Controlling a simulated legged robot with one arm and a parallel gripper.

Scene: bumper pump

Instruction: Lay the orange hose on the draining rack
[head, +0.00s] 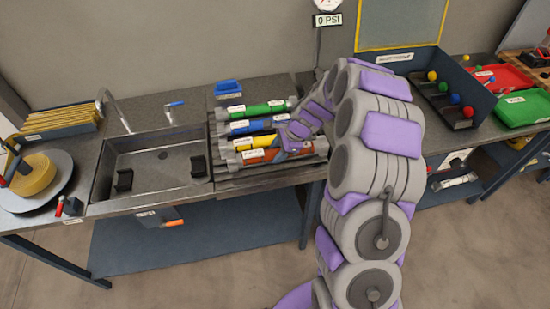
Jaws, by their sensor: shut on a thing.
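The orange hose (260,156) lies level at the front of the draining rack (226,186), in front of the yellow, blue and green ones. It has grey end fittings and a white label. My gripper (284,152) is shut on the orange hose near its middle, reaching in from the right. The fingertips are small in the head view and partly hidden by my arm. The hose is on or just above the rack slats; I cannot tell which.
Yellow (255,141), blue (250,126) and green (257,110) hoses lie behind on the rack. A sink (152,190) with a tap (115,108) is to the left. A blue block (228,88) sits behind the rack. Red (500,76) and green (520,108) trays stand far right.

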